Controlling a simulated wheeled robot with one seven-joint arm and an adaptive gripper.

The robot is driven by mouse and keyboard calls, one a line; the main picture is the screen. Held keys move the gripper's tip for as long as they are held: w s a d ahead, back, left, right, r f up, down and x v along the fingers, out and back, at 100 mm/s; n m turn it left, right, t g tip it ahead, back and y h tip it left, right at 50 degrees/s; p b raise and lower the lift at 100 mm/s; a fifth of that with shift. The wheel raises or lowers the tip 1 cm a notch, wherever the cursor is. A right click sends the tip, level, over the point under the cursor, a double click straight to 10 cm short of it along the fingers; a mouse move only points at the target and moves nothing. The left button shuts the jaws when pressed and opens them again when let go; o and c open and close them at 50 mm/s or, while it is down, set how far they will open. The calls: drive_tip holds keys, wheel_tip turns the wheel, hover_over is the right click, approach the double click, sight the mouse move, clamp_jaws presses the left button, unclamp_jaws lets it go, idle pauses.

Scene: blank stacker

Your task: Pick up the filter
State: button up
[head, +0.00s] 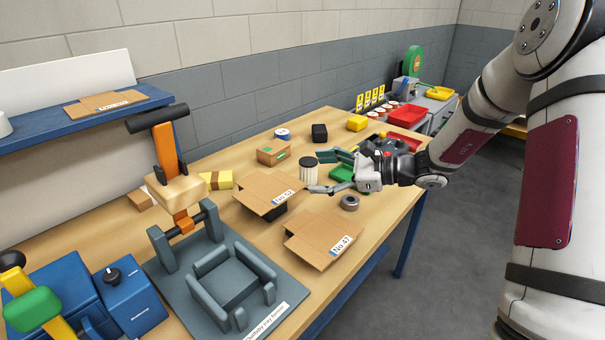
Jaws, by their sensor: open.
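The filter looks to be the white ribbed cylinder with a dark top (308,173), standing upright on the wooden workbench (345,236) in the head view. My gripper (317,171) reaches in from the right, level with it. Its fingers are spread, one on the far side and one on the near side, with tips at or just beside the filter. I cannot tell whether either finger touches it. The filter's front and top show clearly.
Flat cardboard pieces (266,190) and (322,236) lie left and in front of the filter. A grey fixture (190,282) stands front left.

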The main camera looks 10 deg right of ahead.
sight(316, 167)
drive_tip(key=w+d+f+m+t, duration=0.2)
drive_tip(key=d, duration=0.1)
drive_tip(key=w+d+f+m+t+h+b, duration=0.1)
drive_tip(key=w+d+f+m+t, duration=0.1)
drive_tip(key=w+d+f+m, duration=0.1)
drive_tip(key=w+d+f+m+t, duration=0.2)
drive_tip(key=d+f, duration=0.1)
drive_tip(key=shift+w+d+f+m+h+b, duration=0.2)
drive_tip(key=shift+w+m+h+b, duration=0.1)
drive_tip(key=shift+m+h, duration=0.1)
drive_tip(key=x, duration=0.7)
drive_tip(key=shift+w+a, duration=0.1)
drive_tip(key=shift+w, duration=0.25)
drive_tip(key=shift+f+x, duration=0.2)
drive_tip(key=shift+x, duration=2.75)
drive_tip(key=shift+w, duration=0.1)
drive_tip(key=c, duration=1.3)
